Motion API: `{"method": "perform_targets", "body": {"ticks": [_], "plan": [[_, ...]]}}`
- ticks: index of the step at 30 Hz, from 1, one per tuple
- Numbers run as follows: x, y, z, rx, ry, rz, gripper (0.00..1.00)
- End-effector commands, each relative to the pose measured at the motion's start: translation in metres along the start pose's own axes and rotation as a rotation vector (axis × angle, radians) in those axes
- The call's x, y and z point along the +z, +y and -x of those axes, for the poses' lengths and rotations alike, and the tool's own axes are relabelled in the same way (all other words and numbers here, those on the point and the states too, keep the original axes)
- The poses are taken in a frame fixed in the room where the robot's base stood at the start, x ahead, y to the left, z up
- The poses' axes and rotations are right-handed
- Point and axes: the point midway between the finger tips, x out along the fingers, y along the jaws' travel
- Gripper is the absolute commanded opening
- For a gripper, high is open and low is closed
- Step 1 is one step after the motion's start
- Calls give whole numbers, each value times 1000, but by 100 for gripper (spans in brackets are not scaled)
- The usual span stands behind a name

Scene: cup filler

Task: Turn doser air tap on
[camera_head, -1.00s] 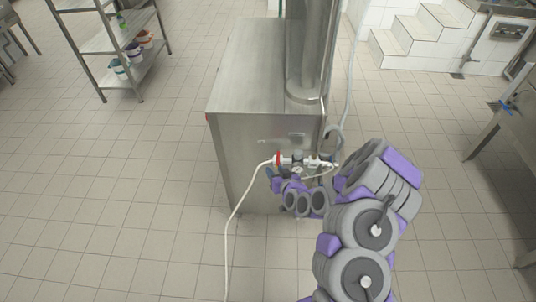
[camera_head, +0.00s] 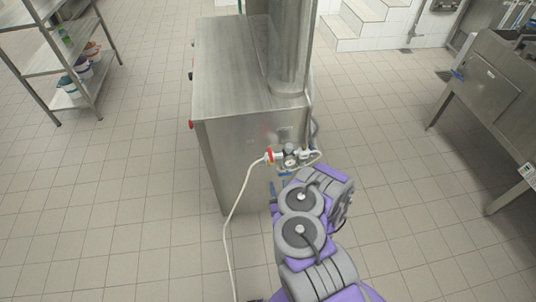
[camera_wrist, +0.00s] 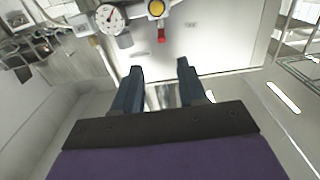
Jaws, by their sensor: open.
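The doser's air fitting sits on the front of a steel cabinet (camera_head: 215,160). In the head view it has a red tap part (camera_head: 269,155), a round gauge (camera_head: 290,162) and a white hose (camera_head: 237,215). The wrist view shows the white-faced gauge (camera_wrist: 110,18) at upper left and a red tap handle (camera_wrist: 161,36) hanging under a yellow-centred round end (camera_wrist: 156,8). My gripper (camera_wrist: 160,66) is open and empty, with the red handle beyond the gap between its dark fingers, apart from them. In the head view my arm hides most of the gripper, just below the fitting.
A steel column (camera_head: 290,50) rises from the cabinet. A shelf rack (camera_head: 75,75) with buckets stands at the left. A steel sink table (camera_head: 490,75) stands at the right, and white steps (camera_head: 355,25) at the back. Tiled floor is free on both sides.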

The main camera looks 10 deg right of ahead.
Motion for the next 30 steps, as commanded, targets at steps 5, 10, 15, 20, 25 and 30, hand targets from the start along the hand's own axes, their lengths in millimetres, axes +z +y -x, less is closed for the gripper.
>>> {"method": "perform_targets", "body": {"ticks": [5, 10, 15, 20, 25, 30], "plan": [[0, -3, -16, -4, 2, 0, 42], [0, -3, -31, -4, 2, 1, 42], [1, -3, -46, -3, -1, 2, 42], [0, -3, -59, -5, -1, 1, 42], [1, -3, -69, -4, -3, 1, 42], [0, -3, -77, -5, -2, 2, 42]]}}
